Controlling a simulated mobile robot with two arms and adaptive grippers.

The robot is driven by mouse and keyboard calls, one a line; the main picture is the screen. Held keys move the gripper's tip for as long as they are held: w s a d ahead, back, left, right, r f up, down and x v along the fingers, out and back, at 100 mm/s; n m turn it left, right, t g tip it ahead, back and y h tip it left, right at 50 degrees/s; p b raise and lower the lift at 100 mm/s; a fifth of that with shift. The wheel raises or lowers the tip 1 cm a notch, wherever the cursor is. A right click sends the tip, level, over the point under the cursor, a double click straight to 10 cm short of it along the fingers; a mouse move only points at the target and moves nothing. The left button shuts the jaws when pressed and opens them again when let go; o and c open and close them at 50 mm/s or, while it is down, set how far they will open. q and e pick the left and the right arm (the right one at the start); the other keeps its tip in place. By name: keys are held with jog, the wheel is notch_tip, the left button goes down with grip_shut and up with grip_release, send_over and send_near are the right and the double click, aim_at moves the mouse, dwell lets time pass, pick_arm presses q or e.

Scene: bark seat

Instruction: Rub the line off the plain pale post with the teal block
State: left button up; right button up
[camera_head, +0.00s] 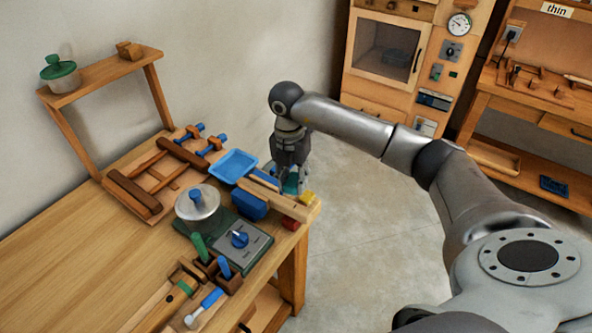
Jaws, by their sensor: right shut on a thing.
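My right gripper (291,172) reaches down at the table's far right corner. It is shut on the teal block (291,184), which shows only as a small patch below the fingers. A pale plain wooden piece (268,198) lies close in front of the block; I cannot tell for sure that it is the post, and I see no line on it. Whether the block touches it cannot be told. My left gripper is not in view.
A red piece (291,223) and yellow piece (307,197) sit near the corner. Open floor lies right of the table.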

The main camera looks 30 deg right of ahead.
aim_at(298, 203)
jog(key=shift+w+d+m, duration=0.1)
jog(key=shift+d+m, duration=0.3)
jog(key=shift+m, duration=0.7)
jog(key=shift+d+f+m, duration=0.1)
jog(key=shift+m, duration=0.2)
jog(key=shift+f+b, duration=1.8)
jog(key=shift+f, duration=1)
jog(key=shift+s+d+f+b, duration=0.1)
jog(key=shift+s+f+b, duration=0.1)
jog(key=shift+f+b, duration=0.35)
